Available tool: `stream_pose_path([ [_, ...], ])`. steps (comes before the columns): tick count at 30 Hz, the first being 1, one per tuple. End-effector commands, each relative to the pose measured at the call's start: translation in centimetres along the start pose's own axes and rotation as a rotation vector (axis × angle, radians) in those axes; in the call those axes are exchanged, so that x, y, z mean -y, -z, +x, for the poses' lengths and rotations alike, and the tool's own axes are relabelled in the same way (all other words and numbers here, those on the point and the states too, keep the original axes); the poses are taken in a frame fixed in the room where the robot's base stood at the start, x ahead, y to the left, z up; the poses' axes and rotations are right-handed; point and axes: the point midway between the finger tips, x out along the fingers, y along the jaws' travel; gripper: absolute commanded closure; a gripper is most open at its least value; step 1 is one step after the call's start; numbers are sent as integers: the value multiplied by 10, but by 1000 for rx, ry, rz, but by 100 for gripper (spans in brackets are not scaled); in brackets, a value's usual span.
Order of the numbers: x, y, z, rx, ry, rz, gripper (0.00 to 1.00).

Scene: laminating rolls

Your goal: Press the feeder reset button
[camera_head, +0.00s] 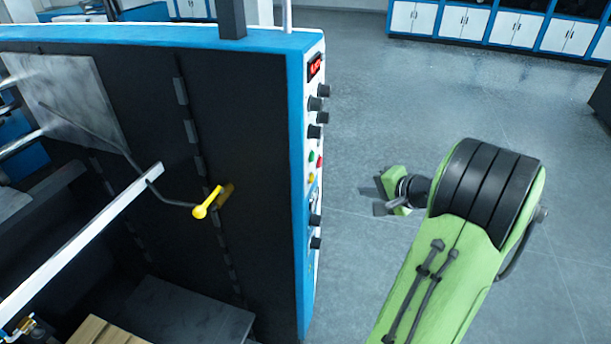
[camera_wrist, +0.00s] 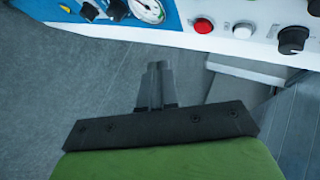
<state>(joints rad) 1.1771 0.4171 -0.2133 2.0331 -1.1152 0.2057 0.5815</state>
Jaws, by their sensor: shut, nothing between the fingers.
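The machine's control panel (camera_head: 307,165) is a narrow white strip on the blue-edged right end of the machine. In the head view it carries a green button (camera_head: 311,156) and a red button (camera_head: 319,162). In the wrist view a round red button (camera_wrist: 203,25) and a white button (camera_wrist: 243,31) sit side by side on the panel. I cannot read any label that marks the feeder reset button. My gripper (camera_head: 374,198) is to the right of the panel, apart from it. In the wrist view its fingers (camera_wrist: 157,66) are together and empty, below the panel's edge.
Black knobs (camera_head: 315,104) and a red display (camera_head: 316,67) are on the panel. The wrist view shows a gauge (camera_wrist: 148,9) and a large black knob (camera_wrist: 293,40). A yellow-ended lever (camera_head: 202,209) is on the machine's dark side. Open floor (camera_head: 440,90) lies to the right.

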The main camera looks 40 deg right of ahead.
Motion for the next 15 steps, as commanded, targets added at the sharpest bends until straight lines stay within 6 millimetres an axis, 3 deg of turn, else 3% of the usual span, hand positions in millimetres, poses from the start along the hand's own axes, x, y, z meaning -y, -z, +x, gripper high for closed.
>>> stream_pose_path([
  [5, 2, -3, 4, 3, 0, -3, 100],
  [15, 26, -28, 37, 6, -1, -6, 100],
])
